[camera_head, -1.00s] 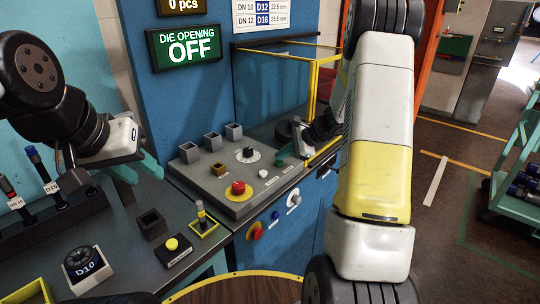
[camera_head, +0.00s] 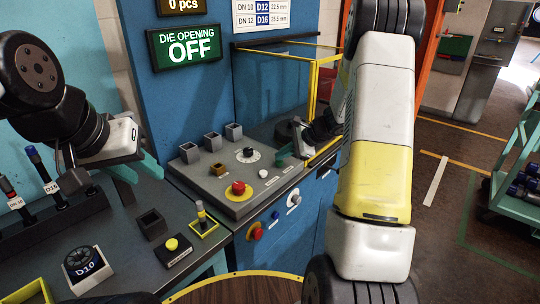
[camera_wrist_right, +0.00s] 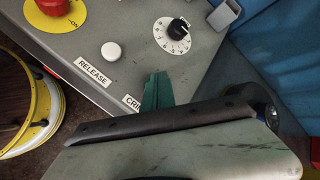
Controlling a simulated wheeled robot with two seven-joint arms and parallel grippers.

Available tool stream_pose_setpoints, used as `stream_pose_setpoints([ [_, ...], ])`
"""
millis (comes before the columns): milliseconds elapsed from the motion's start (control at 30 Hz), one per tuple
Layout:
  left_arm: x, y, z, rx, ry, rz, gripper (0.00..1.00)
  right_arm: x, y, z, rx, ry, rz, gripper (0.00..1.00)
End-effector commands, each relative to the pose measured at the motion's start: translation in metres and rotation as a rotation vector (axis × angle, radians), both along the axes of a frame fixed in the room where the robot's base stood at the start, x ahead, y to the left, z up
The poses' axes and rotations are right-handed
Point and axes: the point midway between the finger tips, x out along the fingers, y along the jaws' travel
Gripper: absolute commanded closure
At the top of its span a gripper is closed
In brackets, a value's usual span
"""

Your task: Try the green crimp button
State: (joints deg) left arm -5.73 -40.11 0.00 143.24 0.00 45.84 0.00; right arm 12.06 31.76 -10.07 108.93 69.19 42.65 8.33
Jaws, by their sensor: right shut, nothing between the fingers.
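The grey control panel (camera_head: 236,190) sits on the blue press. In the right wrist view, the label starting "CRI" (camera_wrist_right: 131,103) is partly covered by my right gripper (camera_wrist_right: 158,92). Its teal fingers are shut with nothing between them, pointing down at the panel beside this label. No green button shows; it may be hidden behind the fingers, and I cannot tell whether they touch it. In the head view, my right gripper (camera_head: 285,154) is at the panel's right edge. My left gripper (camera_head: 138,170) hangs over the left bench, its fingers apart and empty.
A yellow guard frame (camera_head: 313,80) stands behind. The green display (camera_head: 187,47) reads "DIE OPENING OFF".

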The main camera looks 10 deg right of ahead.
Motion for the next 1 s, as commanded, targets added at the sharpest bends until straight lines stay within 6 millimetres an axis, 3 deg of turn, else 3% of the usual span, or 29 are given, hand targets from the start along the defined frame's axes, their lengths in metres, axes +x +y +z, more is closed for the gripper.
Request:
stream_pose_setpoints([
  [567,0.000,0.000,0.000,0.000,0.000,0.000,0.64,0.000,0.000,0.014,0.000,-0.001,0.000,1.00],
  [1000,0.000,0.000,0.000,0.000,0.000,0.000,0.64,0.000,0.000,0.056,0.000,-0.003,0.001,1.00],
])
